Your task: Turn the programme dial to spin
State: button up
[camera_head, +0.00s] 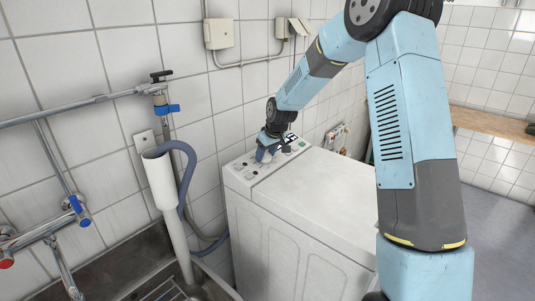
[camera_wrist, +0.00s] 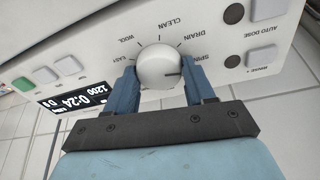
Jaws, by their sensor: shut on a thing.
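The programme dial (camera_wrist: 158,66) is a round white knob on the washing machine's panel. In the wrist view it sits between the two blue fingers of my gripper (camera_wrist: 162,82), which is shut on its sides. A dark pointer line on the knob points right, close to the SPIN label (camera_wrist: 188,57); the right finger is near that label, so exact alignment is hard to tell. DRAIN, CLEAN, WOOL and EASY follow around the knob. In the head view my gripper (camera_head: 267,151) reaches down to the panel of the white washing machine (camera_head: 310,185) and hides the dial.
A lit display (camera_wrist: 77,102) reads 1200 and 0:24, left of the dial, with a green button (camera_wrist: 23,84) beyond. A tiled wall stands behind the machine. A grey hose (camera_head: 188,170), white pipe (camera_head: 162,185) and metal sink (camera_head: 165,285) are to the left.

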jog(key=shift+m, duration=0.5)
jog(key=o, duration=1)
jog(key=shift+o, duration=0.2)
jog(key=v, duration=1.3)
jog(key=shift+s+r, duration=0.15)
jog(key=shift+r, duration=0.2)
